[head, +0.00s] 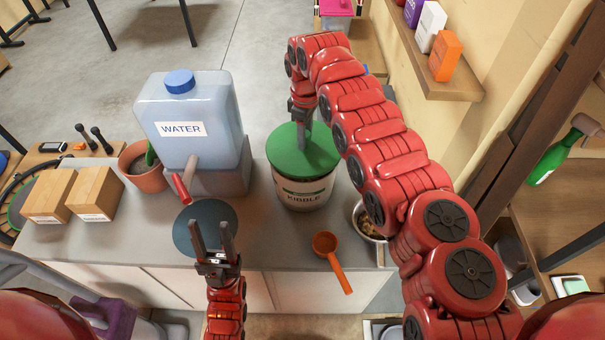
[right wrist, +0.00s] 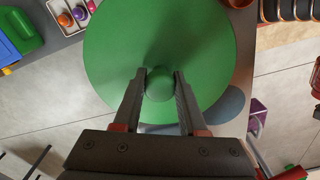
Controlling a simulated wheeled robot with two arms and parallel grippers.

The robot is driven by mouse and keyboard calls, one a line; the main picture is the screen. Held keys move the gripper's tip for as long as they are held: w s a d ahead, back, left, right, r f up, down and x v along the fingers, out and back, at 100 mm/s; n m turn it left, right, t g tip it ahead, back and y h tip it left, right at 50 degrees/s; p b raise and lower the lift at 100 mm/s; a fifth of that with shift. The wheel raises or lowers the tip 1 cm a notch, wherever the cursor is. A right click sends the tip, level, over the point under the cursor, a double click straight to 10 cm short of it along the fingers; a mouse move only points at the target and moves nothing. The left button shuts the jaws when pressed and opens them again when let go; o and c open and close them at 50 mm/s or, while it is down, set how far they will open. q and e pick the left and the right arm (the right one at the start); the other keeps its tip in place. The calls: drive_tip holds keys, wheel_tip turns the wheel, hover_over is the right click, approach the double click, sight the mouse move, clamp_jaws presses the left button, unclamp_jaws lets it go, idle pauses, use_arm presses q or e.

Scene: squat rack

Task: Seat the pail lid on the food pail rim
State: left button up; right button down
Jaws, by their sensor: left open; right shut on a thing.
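The green round pail lid (head: 285,158) is over the top of the food pail, and its disc fills much of the right wrist view (right wrist: 115,50). The white food pail (head: 304,192), labelled KIBBLE, stands upright on the counter. The lid covers the pail's opening and hides most of the rim; I cannot tell whether it touches all round. My right gripper (head: 304,142) is shut on the lid's knob (right wrist: 160,84), a finger on each side. My left gripper (head: 213,232) is open and empty above the blue round mat (head: 190,213), left of the pail.
A water container (head: 205,110) with a red-handled tap stands left of the pail. An orange scoop (head: 330,255) lies in front. A metal bowl (head: 363,222) stands to the right, partly behind my right arm. A plant pot (head: 145,172) and cardboard boxes (head: 95,190) are at left.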

drive_tip(key=shift+b, duration=0.65)
idle(0.9)
drive_tip(key=shift+f+b, duration=0.55)
drive_tip(key=shift+f, duration=0.55)
idle(1.1)
drive_tip(key=shift+b, duration=0.3)
idle(0.5)
drive_tip(key=shift+f+b, duration=0.35)
drive_tip(key=shift+f, duration=0.05)
idle(0.4)
drive_tip(key=shift+c, duration=1.9)
unclamp_jaws()
drive_tip(key=shift+r, duration=0.15)
